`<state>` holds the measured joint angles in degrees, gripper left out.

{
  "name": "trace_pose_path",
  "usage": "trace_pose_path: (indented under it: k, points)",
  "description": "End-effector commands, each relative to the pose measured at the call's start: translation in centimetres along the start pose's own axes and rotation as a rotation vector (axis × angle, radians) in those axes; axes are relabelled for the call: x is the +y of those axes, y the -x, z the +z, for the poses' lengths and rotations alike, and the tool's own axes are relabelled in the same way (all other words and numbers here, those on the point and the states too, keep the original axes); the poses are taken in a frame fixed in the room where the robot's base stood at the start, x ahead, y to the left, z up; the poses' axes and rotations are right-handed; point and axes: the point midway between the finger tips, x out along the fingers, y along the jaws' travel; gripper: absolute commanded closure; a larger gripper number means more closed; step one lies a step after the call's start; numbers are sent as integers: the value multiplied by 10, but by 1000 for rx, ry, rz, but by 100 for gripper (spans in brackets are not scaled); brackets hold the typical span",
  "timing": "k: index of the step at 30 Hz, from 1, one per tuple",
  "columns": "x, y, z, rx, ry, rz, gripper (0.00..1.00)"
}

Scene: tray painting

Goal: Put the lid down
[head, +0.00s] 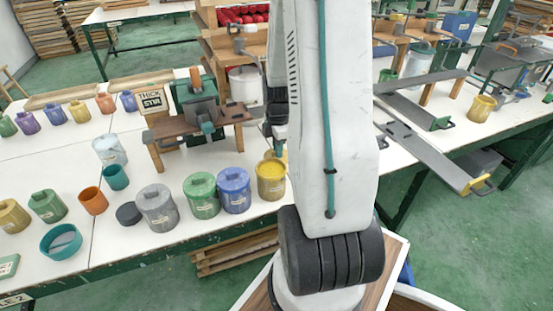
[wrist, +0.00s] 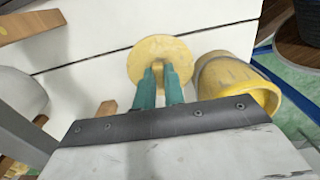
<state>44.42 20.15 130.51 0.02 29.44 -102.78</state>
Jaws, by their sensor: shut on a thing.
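The lid is a round yellow disc, seen in the wrist view (wrist: 150,50). My gripper (wrist: 161,72) has teal fingers shut on the middle of the lid. A yellow pot (wrist: 222,75) stands just to the right of the lid in the wrist view. In the head view the yellow pot (head: 271,187) stands open with yellow paint showing, at the right end of the front row. My arm hides most of my gripper there. I cannot tell whether the lid touches the white table.
A blue pot (head: 234,195), a green pot (head: 202,200) and a grey pot (head: 157,213) stand left of the yellow pot. A dark lid (head: 128,214) lies beside the grey pot. A wooden stand (head: 190,125) is behind them.

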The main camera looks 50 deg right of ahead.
Motion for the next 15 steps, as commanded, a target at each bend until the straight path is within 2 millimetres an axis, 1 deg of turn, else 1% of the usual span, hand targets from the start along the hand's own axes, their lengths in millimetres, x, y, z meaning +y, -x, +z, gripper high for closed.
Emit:
trace_pose_path:
  k: [4, 10, 12, 15]
  points:
    - [0, -12, -1, 0, 1, -1, 100]
    - [0, -41, -2, 1, 2, -2, 100]
    - [0, -44, -2, 0, 3, 1, 100]
    - [0, -44, -2, -1, 3, 2, 100]
